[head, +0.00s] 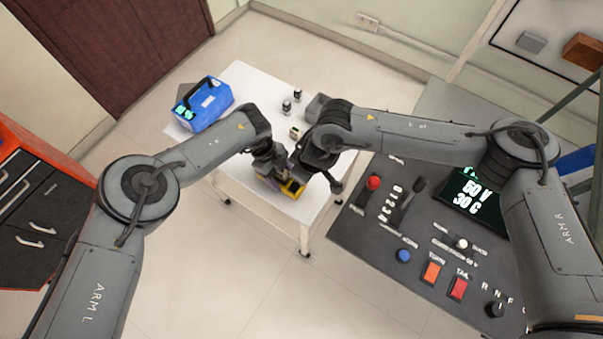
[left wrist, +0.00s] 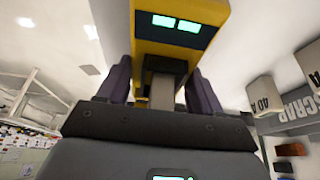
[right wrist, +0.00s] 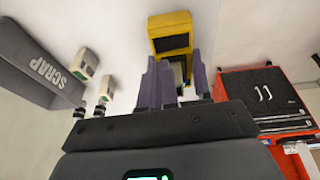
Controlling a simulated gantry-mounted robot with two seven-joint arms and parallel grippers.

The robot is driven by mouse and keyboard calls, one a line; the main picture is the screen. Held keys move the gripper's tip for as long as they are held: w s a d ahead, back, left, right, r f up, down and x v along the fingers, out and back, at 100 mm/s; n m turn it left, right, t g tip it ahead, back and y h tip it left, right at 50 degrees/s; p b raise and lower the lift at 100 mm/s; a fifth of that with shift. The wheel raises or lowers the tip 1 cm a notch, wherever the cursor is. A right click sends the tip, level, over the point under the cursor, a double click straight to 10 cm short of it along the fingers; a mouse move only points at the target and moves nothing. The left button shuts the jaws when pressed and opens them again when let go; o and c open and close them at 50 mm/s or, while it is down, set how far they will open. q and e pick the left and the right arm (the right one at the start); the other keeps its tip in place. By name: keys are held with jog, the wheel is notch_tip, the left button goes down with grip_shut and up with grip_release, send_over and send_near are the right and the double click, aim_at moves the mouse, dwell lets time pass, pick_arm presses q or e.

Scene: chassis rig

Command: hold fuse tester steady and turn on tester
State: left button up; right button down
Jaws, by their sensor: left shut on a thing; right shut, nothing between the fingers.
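The fuse tester (head: 292,188) is a yellow block with a dark face on the white table, partly hidden by my grippers in the head view. My left gripper (head: 272,170) is shut on it; in the left wrist view the fingers (left wrist: 160,85) clasp its narrow grey part, below a yellow body (left wrist: 180,45) with two lit green displays. In the right wrist view the tester (right wrist: 170,33) shows a dark panel beyond my right gripper (right wrist: 181,75). That gripper is shut and empty, close to the tester. Whether it touches the tester cannot be told.
A blue case (head: 205,105) with a lit green display stands at the table's far left. Small fuses (head: 286,105) stand near a grey bin (right wrist: 35,65) marked SCRAP. The white table (head: 262,85) has bare room at the back. A dark control console (head: 375,240) lies to the right.

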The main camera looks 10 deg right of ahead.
aim_at(296, 185)
jog(key=shift+w+d+f, duration=0.15)
jog(key=shift+f, duration=1.25)
jog(key=shift+w+d+f+g, duration=0.1)
jog(key=shift+d+f+g, duration=0.05)
jog(key=shift+f+g, duration=0.3)
jog(key=shift+y, duration=0.3)
jog(key=shift+s+a+r, duration=0.35)
jog(key=shift+s+a, duration=0.15)
